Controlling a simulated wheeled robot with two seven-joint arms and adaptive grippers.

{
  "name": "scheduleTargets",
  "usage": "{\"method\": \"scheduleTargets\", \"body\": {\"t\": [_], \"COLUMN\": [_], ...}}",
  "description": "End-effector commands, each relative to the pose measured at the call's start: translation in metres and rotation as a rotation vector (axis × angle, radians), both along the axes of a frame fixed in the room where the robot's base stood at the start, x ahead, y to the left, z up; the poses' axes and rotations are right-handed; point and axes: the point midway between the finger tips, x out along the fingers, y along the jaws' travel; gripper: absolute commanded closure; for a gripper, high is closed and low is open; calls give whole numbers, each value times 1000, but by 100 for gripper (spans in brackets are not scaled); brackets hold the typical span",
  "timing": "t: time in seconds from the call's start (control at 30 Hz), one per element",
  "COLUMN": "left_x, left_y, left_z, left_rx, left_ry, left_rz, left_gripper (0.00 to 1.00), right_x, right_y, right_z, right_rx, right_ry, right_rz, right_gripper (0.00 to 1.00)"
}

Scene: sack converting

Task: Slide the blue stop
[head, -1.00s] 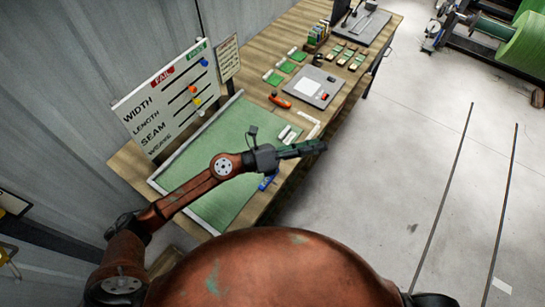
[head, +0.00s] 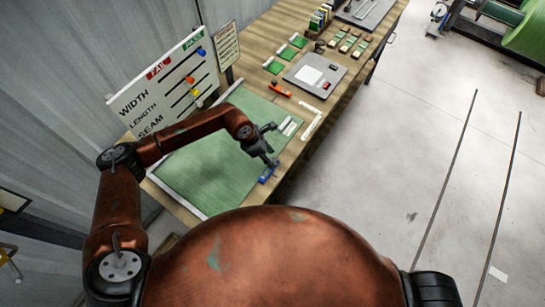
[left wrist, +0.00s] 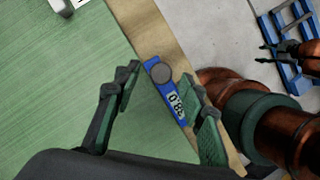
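A blue device (left wrist: 168,92) with a round grey knob and a digital display lies at the wooden edge beside the green cloth; it also shows in the head view (head: 268,174). My left gripper (head: 268,146) is open above it. In the left wrist view its fingers (left wrist: 158,78) stand apart on either side of the device, and I cannot tell whether they touch it. A blue round marker (head: 202,51) sits on the upper slot of the pass/fail board. What seems to be my right gripper (left wrist: 286,52) shows small and dark at the upper right of the left wrist view.
The green cloth (head: 205,165) covers the near table. Orange and yellow markers sit on the board (head: 135,100). An orange-handled tool (head: 281,89), white strips (head: 290,126) and a grey plate (head: 304,80) lie farther along. Floor to the right is mostly clear.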

Motion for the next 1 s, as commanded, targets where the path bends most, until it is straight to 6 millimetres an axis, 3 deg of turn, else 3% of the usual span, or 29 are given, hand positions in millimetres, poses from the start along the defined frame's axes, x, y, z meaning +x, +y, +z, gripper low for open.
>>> {"method": "scheduleTargets", "body": {"t": [0.2,0.47,1.0], "left_x": [1,1,1], "left_y": [-7,-7,-7], "left_z": [-14,-15,-15], "left_rx": [-1,-2,-2], "left_ry": [0,0,0], "left_rz": [0,0,0], "left_gripper": [62,62,99], "right_x": [2,4,5], "right_y": [1,1,-2], "right_z": [2,2,2], "right_rx": [1,1,-2], "right_ry": [-2,-5,-6], "right_rz": [0,1,2], "right_gripper": [60,60,60]}}
